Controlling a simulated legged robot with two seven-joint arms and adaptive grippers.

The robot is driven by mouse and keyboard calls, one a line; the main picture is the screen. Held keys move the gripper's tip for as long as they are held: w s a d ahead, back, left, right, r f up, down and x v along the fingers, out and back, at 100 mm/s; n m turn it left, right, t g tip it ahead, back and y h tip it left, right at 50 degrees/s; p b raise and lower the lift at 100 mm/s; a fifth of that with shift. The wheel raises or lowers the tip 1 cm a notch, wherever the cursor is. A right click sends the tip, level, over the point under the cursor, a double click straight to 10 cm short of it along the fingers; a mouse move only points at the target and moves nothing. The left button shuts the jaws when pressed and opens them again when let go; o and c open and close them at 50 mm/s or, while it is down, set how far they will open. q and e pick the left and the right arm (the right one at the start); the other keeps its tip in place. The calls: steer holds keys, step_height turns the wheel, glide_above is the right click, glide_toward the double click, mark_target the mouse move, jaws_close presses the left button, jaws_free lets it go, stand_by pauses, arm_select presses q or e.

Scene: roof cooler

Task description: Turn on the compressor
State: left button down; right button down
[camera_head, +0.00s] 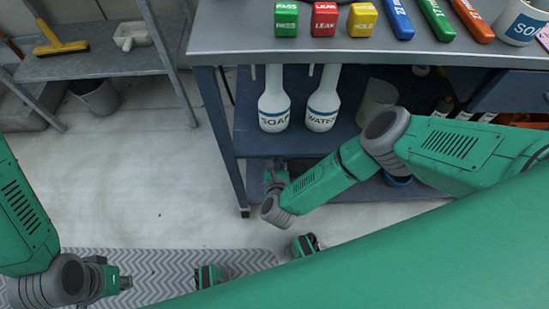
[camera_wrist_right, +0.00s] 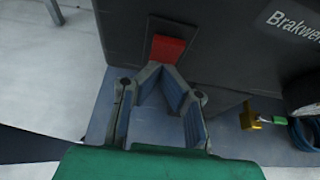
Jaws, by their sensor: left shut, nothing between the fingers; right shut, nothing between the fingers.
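The compressor (camera_wrist_right: 230,45) is a dark grey body with a white label in the right wrist view. A red switch (camera_wrist_right: 169,48) sits on its face. My right gripper (camera_wrist_right: 162,70) is shut and empty, with its fingertips just below the red switch; I cannot tell whether they touch it. In the head view my right gripper (camera_head: 277,174) is at the left end of the bench's low shelf, and the compressor's switch cannot be made out there. My left gripper (camera_head: 124,283) is shut and empty at the lower left, over the patterned mat.
The bench (camera_head: 360,48) carries coloured blocks and markers above; a soap bottle (camera_head: 274,108) and a water bottle (camera_head: 321,108) stand on its shelf. A brass valve (camera_wrist_right: 248,118) and blue hose (camera_wrist_right: 303,133) are right of my right gripper.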

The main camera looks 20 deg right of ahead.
steer(key=shift+w+r+p, duration=0.1)
steer(key=shift+r+p, duration=0.5)
steer(key=shift+r, duration=0.45)
steer(key=v, duration=0.8)
steer(key=shift+f, duration=0.4)
